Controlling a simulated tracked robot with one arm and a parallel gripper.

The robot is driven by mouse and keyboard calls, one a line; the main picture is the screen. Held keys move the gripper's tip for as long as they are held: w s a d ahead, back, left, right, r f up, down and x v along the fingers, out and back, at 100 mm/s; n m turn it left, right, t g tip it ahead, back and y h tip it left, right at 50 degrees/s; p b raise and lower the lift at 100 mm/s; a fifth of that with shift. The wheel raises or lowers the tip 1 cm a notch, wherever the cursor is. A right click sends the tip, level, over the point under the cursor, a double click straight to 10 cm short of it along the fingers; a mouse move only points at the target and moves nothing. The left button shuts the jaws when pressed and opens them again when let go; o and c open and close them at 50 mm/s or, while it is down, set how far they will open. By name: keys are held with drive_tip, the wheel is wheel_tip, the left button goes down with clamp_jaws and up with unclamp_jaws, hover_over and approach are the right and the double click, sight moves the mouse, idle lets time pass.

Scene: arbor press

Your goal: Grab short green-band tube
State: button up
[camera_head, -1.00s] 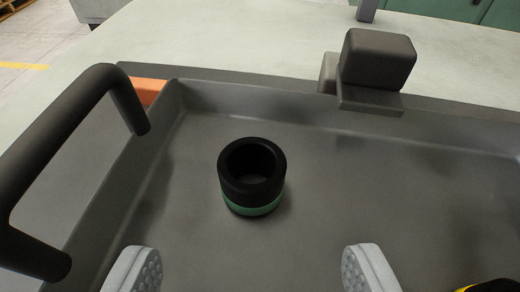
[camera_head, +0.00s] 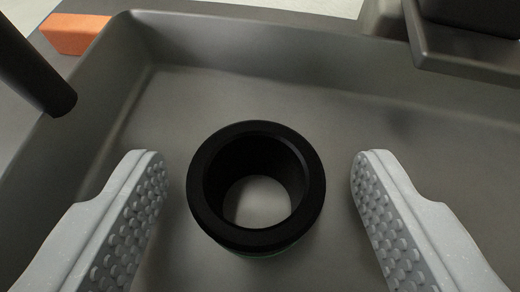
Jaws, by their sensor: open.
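The short tube (camera_head: 208,205) stands upright on the floor of a grey tray (camera_head: 250,40). It is black with an open top, and the tray floor shows through its bore. Only a thin sliver of its green band shows at the lower front edge. My gripper (camera_head: 258,185) is open, with one grey studded finger to the left of the tube and one to the right. Both fingertips are apart from the tube, with a gap on each side. The tube sits roughly midway between them.
A black bar handle (camera_head: 35,70) rises at the tray's left side. An orange block (camera_head: 75,34) lies beyond the tray's far left corner. A dark block-like fixture (camera_head: 465,45) overhangs the far right wall. The tray floor around the tube is clear.

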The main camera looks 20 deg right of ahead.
drive_tip(key=c, duration=1.2)
drive_tip(key=shift+o, duration=0.2)
drive_tip(key=shift+r, duration=0.1)
